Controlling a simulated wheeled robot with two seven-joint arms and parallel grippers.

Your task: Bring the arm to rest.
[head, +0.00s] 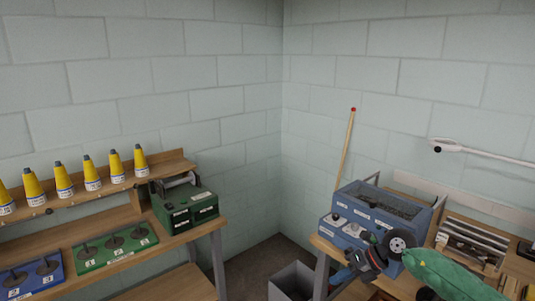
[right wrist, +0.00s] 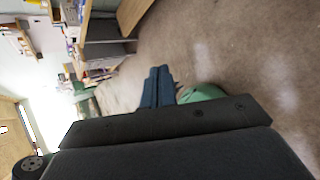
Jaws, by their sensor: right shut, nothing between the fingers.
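My right arm with its green sleeve (head: 452,274) comes in at the lower right of the head view. Its dark wrist points left and down, and the blue fingers of my right gripper (head: 341,277) are in front of the right bench's left end. In the right wrist view the two blue fingers (right wrist: 158,88) lie together, shut and empty, with brown floor beyond them. My left gripper is not in view.
The right bench (head: 326,245) carries a blue bin unit (head: 383,205) and a slotted rack (head: 470,243). A grey bin (head: 293,281) stands on the floor between the benches. The left bench (head: 180,240) holds yellow cones (head: 92,172), a green box (head: 185,207) and a green spindle board (head: 115,243).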

